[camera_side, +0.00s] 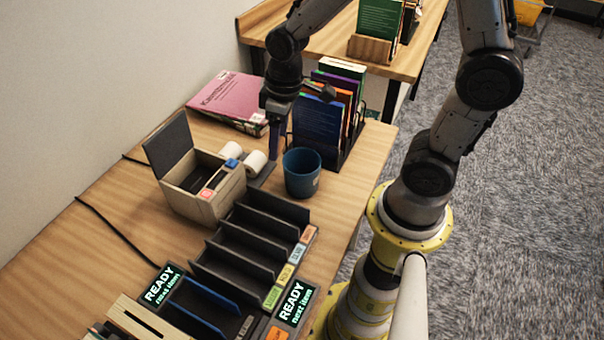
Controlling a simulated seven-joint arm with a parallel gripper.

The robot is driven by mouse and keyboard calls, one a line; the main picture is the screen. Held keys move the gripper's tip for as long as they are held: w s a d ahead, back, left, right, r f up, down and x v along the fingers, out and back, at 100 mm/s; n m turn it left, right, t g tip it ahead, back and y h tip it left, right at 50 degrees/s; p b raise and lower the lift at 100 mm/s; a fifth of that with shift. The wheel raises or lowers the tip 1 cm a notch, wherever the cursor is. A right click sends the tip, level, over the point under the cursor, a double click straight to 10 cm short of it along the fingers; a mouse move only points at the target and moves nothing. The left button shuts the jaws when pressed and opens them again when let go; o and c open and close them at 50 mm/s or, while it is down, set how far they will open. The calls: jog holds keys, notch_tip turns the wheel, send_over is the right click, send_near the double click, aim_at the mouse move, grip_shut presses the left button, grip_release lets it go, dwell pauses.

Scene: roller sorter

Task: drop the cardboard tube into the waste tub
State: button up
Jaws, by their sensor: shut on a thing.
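My gripper (276,152) points straight down at the back middle of the table, just left of the book rack. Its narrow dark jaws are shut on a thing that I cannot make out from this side. The blue tub (302,174), open at the top, stands upright just right of and nearer than the jaws, and I take it as the waste tub. Two short white cylinders (255,161) lie just left of the jaws. I cannot tell whether the jaws touch the nearer one. I cannot pick out the cardboard tube with certainty.
A wooden box with a raised dark lid (205,192) stands left of the tub. A dark slotted rack (248,245) lies in front. Upright books (318,118) stand close behind the tub, and a pink book (228,97) lies at the back. Two screens (295,302) read READY.

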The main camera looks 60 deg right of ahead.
jog(key=s+d+m, duration=0.2)
jog(key=s+d, duration=0.1)
jog(key=d, duration=0.4)
notch_tip(320, 180, down, 7)
jog(key=shift+r, duration=0.2)
jog(key=o, duration=1.3)
jog(key=shift+r, duration=0.1)
jog(key=r, duration=0.4)
jog(key=s+r, duration=0.1)
jog(key=r, duration=0.8)
jog(key=shift+s+r, duration=0.25)
jog(key=shift+s, duration=0.15)
